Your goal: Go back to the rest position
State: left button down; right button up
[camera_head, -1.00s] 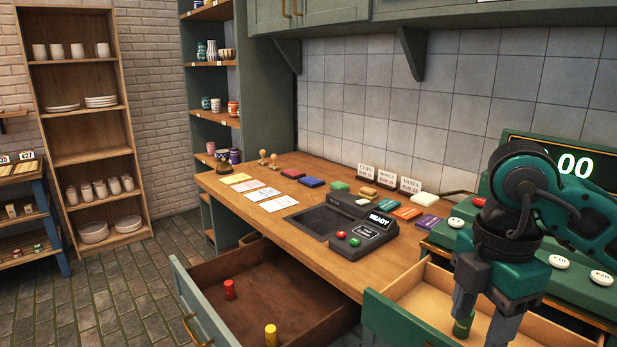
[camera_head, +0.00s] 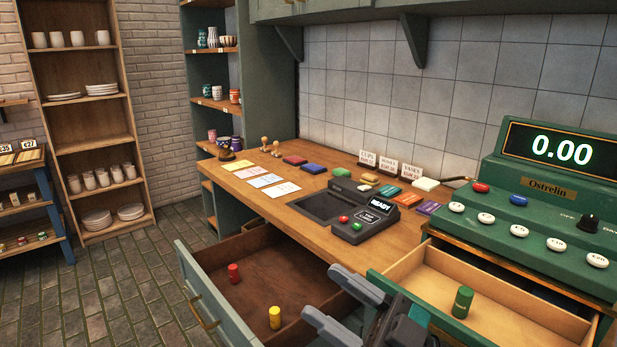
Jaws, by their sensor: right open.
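My right gripper (camera_head: 336,306) is low in the head view, at the bottom centre, in front of the two open drawers. Its two dark fingers are spread apart with nothing between them. A green cylinder (camera_head: 462,301) stands upright in the light wooden drawer (camera_head: 415,274), to the right of the gripper and apart from it. A red cylinder (camera_head: 234,273) and a yellow cylinder (camera_head: 275,317) stand in the dark brown drawer (camera_head: 252,262), to the left of the gripper. My left gripper is not in view.
The wooden counter (camera_head: 290,232) holds a black device (camera_head: 357,214) reading READY, coloured blocks and paper cards. A green cash register (camera_head: 540,215) shows 0.00 at the right. Shelves with cups and plates (camera_head: 98,216) stand at the back left. The tiled floor at left is clear.

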jog(key=w+d+f+m+t+h, duration=0.3)
jog(key=d+f+m+t+h, duration=0.3)
jog(key=f+m+t+h, duration=0.35)
jog(key=s+d+f+m+g+h, duration=0.1)
jog(key=s+d+f+g+h, duration=0.1)
jog(key=f, duration=0.5)
jog(key=s+d+f+m+g+h, duration=0.2)
jog(key=s+f+h, duration=0.3)
jog(key=f, duration=0.3)
jog(key=s+d+f+m+g+h, duration=0.2)
jog(key=s+d+f+g+h, duration=0.1)
jog(key=f, duration=0.5)
jog(key=shift+s+d+f+g, duration=0.2)
jog(key=shift+s+d+g, duration=0.35)
jog(key=shift+s, duration=0.45)
jog(key=shift+d, duration=0.1)
